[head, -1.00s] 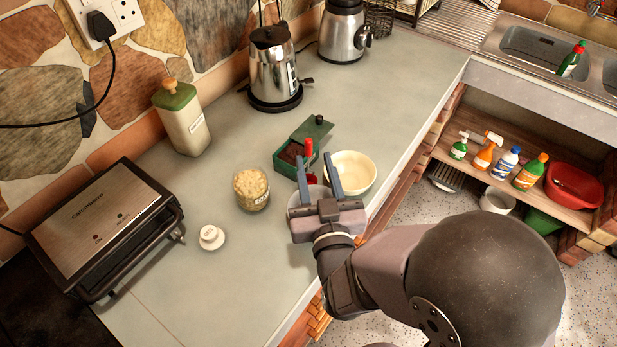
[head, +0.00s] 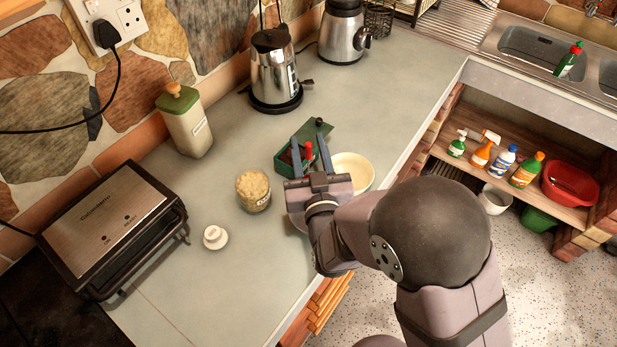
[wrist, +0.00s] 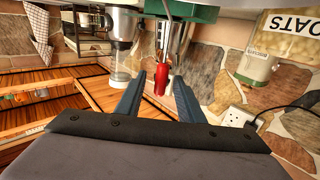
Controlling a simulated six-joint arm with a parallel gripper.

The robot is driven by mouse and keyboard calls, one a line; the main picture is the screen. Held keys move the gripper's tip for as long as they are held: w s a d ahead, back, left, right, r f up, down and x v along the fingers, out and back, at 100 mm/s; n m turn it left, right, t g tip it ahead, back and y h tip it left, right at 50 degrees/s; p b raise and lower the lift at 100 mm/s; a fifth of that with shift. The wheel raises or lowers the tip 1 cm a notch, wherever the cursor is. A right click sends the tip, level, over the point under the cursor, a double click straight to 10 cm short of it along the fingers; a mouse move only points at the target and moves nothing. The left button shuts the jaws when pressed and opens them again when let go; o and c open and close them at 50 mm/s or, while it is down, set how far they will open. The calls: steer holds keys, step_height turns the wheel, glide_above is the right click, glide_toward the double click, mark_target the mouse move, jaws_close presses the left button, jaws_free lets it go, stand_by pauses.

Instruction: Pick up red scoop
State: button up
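In the wrist view the red handle (wrist: 161,76) shows between the fingertips, with a gap on each side. My gripper (head: 311,152) is open, its two blue-grey fingers on either side of the handle. In the wrist view the fingers (wrist: 158,88) are spread and empty, and I cannot tell how far the handle reaches between them.
A cream bowl (head: 354,171) is close on the right, an oats jar (head: 253,190) on the left. The counter behind the box is mostly clear.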

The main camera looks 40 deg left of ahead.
jaws_close()
steer(key=shift+r, duration=0.1)
